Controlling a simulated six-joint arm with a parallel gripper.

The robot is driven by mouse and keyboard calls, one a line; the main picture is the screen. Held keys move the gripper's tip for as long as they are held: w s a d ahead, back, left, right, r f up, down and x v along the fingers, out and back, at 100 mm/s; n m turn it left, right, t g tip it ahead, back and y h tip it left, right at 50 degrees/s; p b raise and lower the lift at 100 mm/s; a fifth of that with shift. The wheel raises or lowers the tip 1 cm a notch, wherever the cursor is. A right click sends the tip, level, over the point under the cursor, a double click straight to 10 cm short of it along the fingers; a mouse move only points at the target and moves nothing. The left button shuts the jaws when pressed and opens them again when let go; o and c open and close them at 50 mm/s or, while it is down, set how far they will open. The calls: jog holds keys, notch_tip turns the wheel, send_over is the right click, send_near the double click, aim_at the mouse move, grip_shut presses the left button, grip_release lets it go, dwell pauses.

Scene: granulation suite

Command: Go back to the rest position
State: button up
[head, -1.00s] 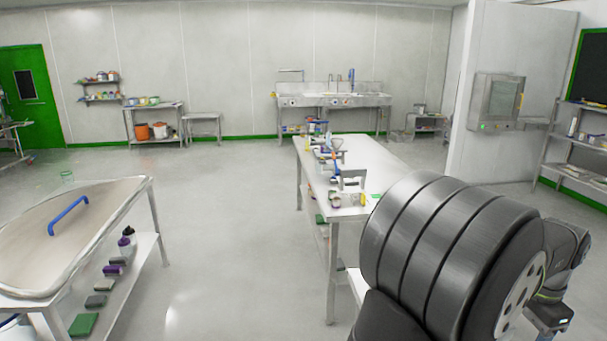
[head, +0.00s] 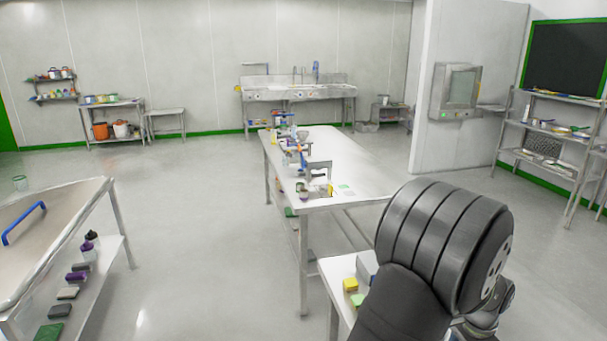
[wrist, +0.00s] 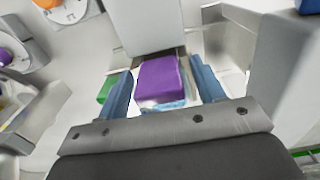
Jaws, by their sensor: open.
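My gripper (wrist: 164,88) shows in the wrist view with its two blue fingers apart. A purple block (wrist: 160,78) with a pale lower edge shows between the fingers. I cannot tell its distance from them, and nothing shows it being gripped. In the head view my dark arm fills the lower right, and my gripper cannot be made out there.
A long steel table (head: 345,165) with tools along its left edge stands ahead. A smaller table with a yellow block (head: 350,285) is beside my arm. A big basin (head: 60,225) stands at left. Shelves (head: 545,130) stand at right. Floor between basin and table is clear.

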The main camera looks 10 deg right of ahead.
jog(key=shift+a+r, duration=0.1)
notch_tip(320, 180, up, 17)
jog(key=f, duration=1.7)
jog(key=shift+a+f, duration=0.1)
jog(key=shift+a, duration=0.2)
jog(key=a, duration=0.6)
jog(key=a+r, duration=0.1)
jog(key=a, duration=0.2)
jog(key=shift+a, duration=0.1)
notch_tip(320, 180, up, 17)
jog(key=s+f+n, duration=0.2)
jog(key=s+f, duration=0.1)
jog(key=f, duration=0.3)
jog(key=s+f+n+g, duration=0.1)
jog(key=s+f+n, duration=0.1)
jog(key=s+f, duration=0.2)
notch_tip(320, 180, down, 2)
jog(key=shift+d+f, duration=0.1)
jog(key=shift+d, duration=0.35)
jog(key=shift+s, duration=0.1)
